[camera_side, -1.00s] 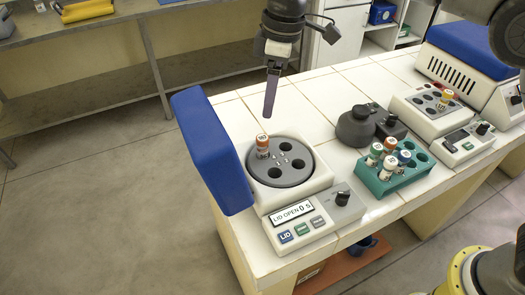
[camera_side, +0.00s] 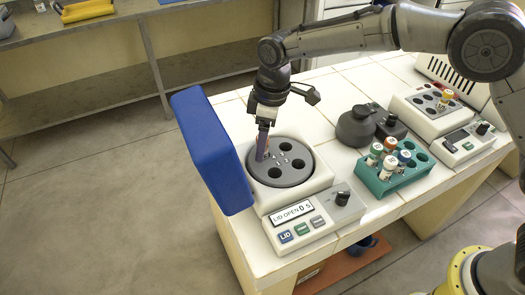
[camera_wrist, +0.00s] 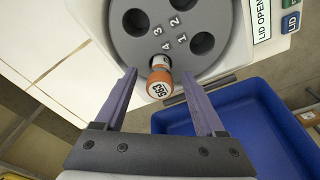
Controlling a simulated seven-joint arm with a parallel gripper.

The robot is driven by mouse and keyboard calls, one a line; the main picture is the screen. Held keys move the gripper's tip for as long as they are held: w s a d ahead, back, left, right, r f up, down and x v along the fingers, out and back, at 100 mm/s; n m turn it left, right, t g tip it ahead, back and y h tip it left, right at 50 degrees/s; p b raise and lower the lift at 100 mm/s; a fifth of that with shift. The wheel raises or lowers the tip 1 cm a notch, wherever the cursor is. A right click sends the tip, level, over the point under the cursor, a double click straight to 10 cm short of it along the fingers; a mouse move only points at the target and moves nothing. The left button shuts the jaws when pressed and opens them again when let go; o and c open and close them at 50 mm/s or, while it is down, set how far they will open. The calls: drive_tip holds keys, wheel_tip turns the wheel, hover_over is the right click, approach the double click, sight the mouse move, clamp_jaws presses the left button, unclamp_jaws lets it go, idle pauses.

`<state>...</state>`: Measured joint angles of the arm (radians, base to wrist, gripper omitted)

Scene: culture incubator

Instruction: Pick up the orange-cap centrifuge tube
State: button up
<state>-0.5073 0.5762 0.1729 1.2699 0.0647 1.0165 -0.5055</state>
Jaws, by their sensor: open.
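The orange-cap centrifuge tube (camera_wrist: 159,88) stands in a hole of the round grey rotor (camera_wrist: 130,45), beside the numeral 4 in the wrist view. Its cap reads 563 or similar. In the side view the tube is mostly hidden behind my gripper (camera_side: 261,157). The rotor (camera_side: 290,179) sits in the white centrifuge (camera_side: 325,178), whose blue lid (camera_side: 210,150) is open. My gripper (camera_wrist: 166,78) is open, with one finger on each side of the tube's cap.
The centrifuge panel (camera_side: 292,213) reads LID OPEN. The raised blue lid stands close at the left of my gripper. A green rack (camera_side: 385,187) with several capped tubes, a dark round device (camera_side: 355,128) and a white block heater (camera_side: 430,108) stand to the right.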

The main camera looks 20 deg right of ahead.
drive_tip(key=shift+f, duration=0.2)
clamp_jaws()
drive_tip(key=shift+r, duration=0.15)
